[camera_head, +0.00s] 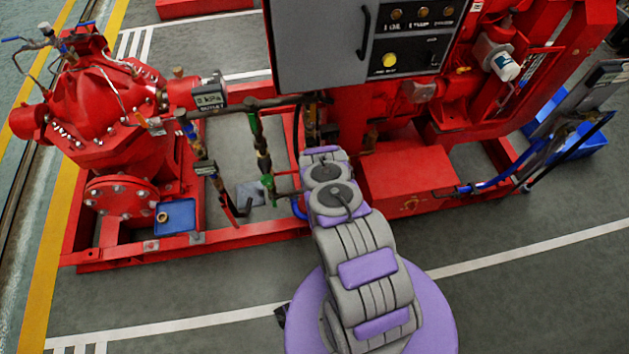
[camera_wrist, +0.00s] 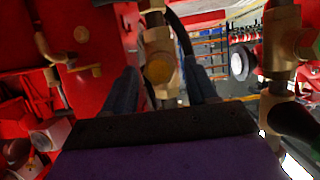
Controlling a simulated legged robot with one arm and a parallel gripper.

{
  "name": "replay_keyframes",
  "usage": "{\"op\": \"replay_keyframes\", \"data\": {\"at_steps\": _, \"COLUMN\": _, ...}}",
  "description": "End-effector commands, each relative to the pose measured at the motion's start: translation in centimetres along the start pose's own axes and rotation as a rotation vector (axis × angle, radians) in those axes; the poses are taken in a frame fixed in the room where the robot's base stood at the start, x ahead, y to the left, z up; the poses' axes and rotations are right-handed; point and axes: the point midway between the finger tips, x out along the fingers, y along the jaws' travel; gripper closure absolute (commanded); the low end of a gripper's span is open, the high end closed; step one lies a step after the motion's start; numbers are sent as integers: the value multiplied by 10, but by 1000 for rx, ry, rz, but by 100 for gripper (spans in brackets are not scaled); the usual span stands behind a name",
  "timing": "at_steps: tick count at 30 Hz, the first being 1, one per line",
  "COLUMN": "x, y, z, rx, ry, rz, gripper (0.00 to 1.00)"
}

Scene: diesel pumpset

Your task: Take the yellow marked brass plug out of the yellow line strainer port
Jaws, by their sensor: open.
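In the wrist view, a round brass plug with a yellowish face (camera_wrist: 160,70) sits low on a vertical brass fitting (camera_wrist: 157,40), which looks like the strainer body. My gripper (camera_wrist: 161,75) is open, with one dark finger on each side of the plug. Gaps show between the fingers and the plug, and I cannot tell how deep it lies between them. In the head view my arm reaches to the pipework under the grey panel, and the arm hides the gripper and the plug.
A second brass fitting (camera_wrist: 281,45) with a dark handle stands close at right in the wrist view. A red wall (camera_wrist: 85,40) is close at left. In the head view, a blue tray (camera_head: 180,219) holds a small brass piece, and the grey control panel (camera_head: 318,45) overhangs the pipework.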

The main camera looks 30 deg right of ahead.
Motion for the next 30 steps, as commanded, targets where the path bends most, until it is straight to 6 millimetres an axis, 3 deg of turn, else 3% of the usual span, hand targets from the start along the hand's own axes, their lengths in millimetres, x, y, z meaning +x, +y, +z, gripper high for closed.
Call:
{"op": "replay_keyframes", "data": {"at_steps": 15, "x": 1, "y": 6, "z": 3, "rx": 461, "ry": 1, "rz": -189, "gripper": 43}}
{"op": "replay_keyframes", "data": {"at_steps": 28, "x": 1, "y": 5, "z": 2, "rx": 472, "ry": 0, "rz": -195, "gripper": 43}}
{"op": "replay_keyframes", "data": {"at_steps": 30, "x": 1, "y": 5, "z": 2, "rx": 472, "ry": 0, "rz": -195, "gripper": 48}}
